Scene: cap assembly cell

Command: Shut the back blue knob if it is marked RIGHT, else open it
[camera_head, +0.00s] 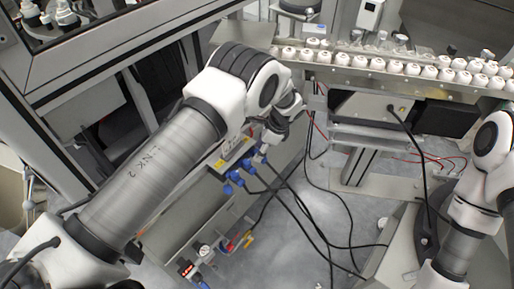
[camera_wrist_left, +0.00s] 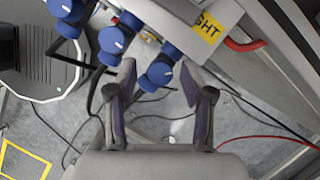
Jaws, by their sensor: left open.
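Blue knobs stand in a row on a grey box; in the head view the back blue knob (camera_head: 261,157) is the farthest, right by my left gripper (camera_head: 270,141). In the left wrist view the back blue knob (camera_wrist_left: 160,71) lies between the spread fingertips of my left gripper (camera_wrist_left: 158,76); the fingers are open and I cannot tell whether they touch it. A yellow label (camera_wrist_left: 209,27) on the box beside this knob shows the letters "GHT"; its start is cut off or hidden. My right gripper is not in view.
Two more blue knobs, a middle one (camera_wrist_left: 113,40) and a front one (camera_wrist_left: 66,12), sit close beside. Black cables hang to the floor. A red hose (camera_wrist_left: 245,44) runs near the box. A rail of white caps (camera_head: 375,64) stands at the back right.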

